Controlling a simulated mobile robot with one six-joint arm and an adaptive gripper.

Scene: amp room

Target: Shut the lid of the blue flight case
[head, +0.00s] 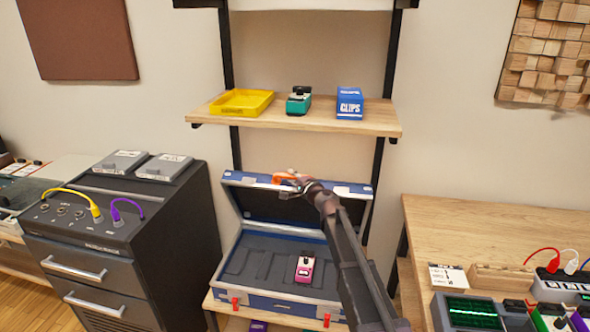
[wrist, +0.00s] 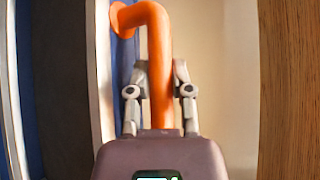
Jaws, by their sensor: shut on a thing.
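The blue flight case (head: 280,303) stands on a low wooden shelf with its lid (head: 240,181) raised up and back. Its grey foam inside has cut-outs and holds one pink pedal (head: 305,269). My gripper (head: 300,184) is at the lid's upper edge, shut on an orange handle. The orange handle (wrist: 158,60) shows between my fingers (wrist: 160,92) in the wrist view, bending to the left towards the blue lid. Two red latches (head: 236,303) are on the case's front. My arm hides the case's right side.
A shelf (head: 210,112) above the lid carries a yellow tray (head: 242,102), a green pedal (head: 299,100) and a blue box (head: 350,102). A dark drawer cabinet (head: 95,255) stands left of the case, a wooden bench (head: 480,225) to the right.

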